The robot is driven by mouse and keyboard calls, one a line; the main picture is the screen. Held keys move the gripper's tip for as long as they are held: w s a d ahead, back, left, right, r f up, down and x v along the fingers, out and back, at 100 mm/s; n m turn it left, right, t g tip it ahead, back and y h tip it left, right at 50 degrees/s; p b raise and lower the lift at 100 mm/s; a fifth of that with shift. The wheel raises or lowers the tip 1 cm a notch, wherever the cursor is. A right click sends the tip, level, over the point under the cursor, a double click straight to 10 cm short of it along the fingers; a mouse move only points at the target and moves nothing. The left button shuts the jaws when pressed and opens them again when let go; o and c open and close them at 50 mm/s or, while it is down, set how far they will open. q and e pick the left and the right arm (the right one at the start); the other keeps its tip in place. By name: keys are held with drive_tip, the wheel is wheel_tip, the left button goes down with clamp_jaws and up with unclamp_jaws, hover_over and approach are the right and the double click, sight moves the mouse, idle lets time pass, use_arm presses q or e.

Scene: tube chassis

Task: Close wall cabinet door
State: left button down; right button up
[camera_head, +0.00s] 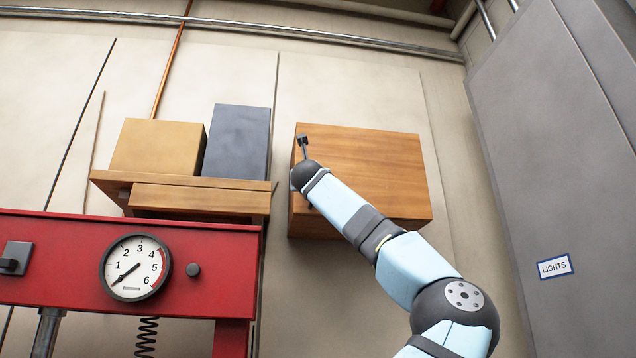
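The wooden wall cabinet (375,165) is mounted on the pale wall in the middle of the view. Its broad brown front faces me, and a narrow strip of its left side shows. I see no clear gap at the door; whether it is fully shut I cannot tell. My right arm comes in from the lower right and crosses the cabinet's lower front. My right gripper (303,142) is at the cabinet's upper left edge; whether it touches is unclear. Its fingers are small and seen nearly edge-on, so their opening is unclear. My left gripper is not in view.
A wooden shelf (200,197) left of the cabinet holds a tan box (158,147) and a dark grey box (237,142). Below stands a red frame (60,250) with a dial gauge (135,267). A grey panel (550,160) with a LIGHTS label (555,267) stands on the right.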

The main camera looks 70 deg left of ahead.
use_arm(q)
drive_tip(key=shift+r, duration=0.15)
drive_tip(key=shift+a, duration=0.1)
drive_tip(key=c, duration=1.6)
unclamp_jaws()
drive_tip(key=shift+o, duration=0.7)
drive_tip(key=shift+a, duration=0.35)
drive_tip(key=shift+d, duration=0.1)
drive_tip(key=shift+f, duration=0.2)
